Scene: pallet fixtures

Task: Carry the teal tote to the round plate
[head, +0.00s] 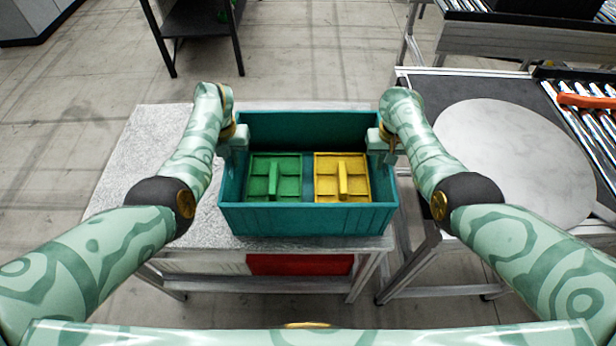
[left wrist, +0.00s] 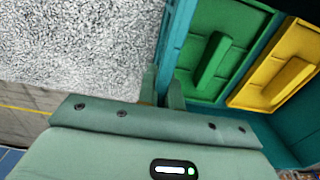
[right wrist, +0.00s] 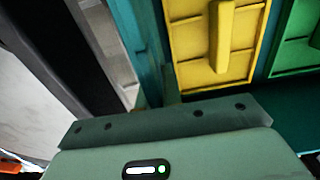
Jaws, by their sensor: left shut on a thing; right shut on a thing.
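The teal tote (head: 308,222) is over the grey speckled table in the head view, upright, with a green divided insert (head: 275,178) and a yellow one (head: 342,178) inside. I cannot tell whether its base touches the table. My left gripper (head: 238,148) is shut on the tote's left wall; that wall shows between its fingers in the left wrist view (left wrist: 172,60). My right gripper (head: 378,146) is shut on the right wall, seen also in the right wrist view (right wrist: 150,50). The round plate (head: 512,155), pale and marbled, lies to the right of the tote, with nothing on it.
The speckled table (head: 150,150) has bare room left of the tote. The plate lies on a dark-topped stand (head: 450,90), with a gap between the two tables. A roller conveyor (head: 590,120) with an orange piece (head: 585,101) borders the plate's right side.

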